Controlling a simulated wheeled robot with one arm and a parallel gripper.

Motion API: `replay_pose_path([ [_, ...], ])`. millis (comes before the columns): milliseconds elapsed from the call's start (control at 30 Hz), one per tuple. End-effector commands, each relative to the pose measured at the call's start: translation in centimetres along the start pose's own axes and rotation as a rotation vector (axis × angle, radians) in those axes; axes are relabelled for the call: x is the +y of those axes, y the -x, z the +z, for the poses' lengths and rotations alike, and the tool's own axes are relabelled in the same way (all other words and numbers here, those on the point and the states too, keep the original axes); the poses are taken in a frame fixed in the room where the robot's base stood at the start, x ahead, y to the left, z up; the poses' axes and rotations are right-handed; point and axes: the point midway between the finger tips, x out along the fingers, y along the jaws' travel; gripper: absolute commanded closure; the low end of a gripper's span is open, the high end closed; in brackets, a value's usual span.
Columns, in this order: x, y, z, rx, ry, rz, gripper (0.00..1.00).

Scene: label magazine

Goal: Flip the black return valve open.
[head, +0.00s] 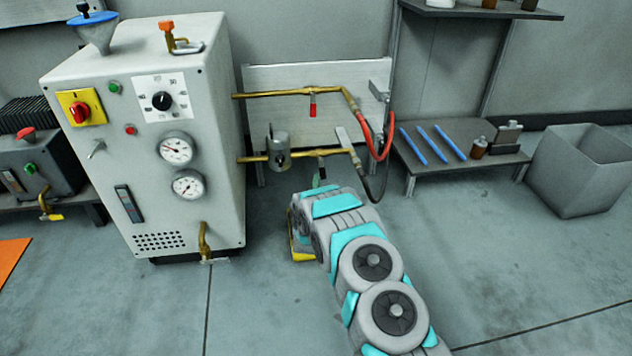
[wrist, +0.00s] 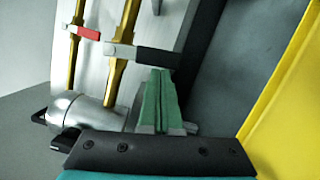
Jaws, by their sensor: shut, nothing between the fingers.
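The black return valve lever (wrist: 158,57) is on the lower brass pipe, and its handle sticks out across the pipe. In the head view it hangs down from the lower pipe (head: 300,154), partly hidden by my gripper. My gripper (wrist: 160,72) has green fingers pressed together with nothing between them. Their tips are right beside the black handle in the wrist view; I cannot tell whether they touch it. In the head view my gripper (head: 319,180) is just below the lower pipe, with my arm reaching in from the front.
A red-handled valve (head: 313,106) is on the upper pipe, and also shows in the wrist view (wrist: 85,33). A silver cylinder (head: 278,151) sits on the lower pipe, left of my gripper. The white machine (head: 215,130) stands further left. A low shelf (head: 460,160) and grey bin (head: 582,170) are right.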

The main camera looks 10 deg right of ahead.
Motion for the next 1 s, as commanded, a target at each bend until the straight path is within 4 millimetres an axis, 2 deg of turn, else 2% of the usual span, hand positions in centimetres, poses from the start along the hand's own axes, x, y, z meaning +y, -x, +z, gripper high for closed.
replay_pose_path([
  [367, -0.4, -0.2, 0.8, -0.003, 0.104, 0.027, 1.0],
  [767, -0.9, -0.8, 3.1, -0.005, 0.428, 0.107, 1.0],
  [1000, -0.6, -1.2, 4.6, -0.004, 0.425, 0.107, 1.0],
])
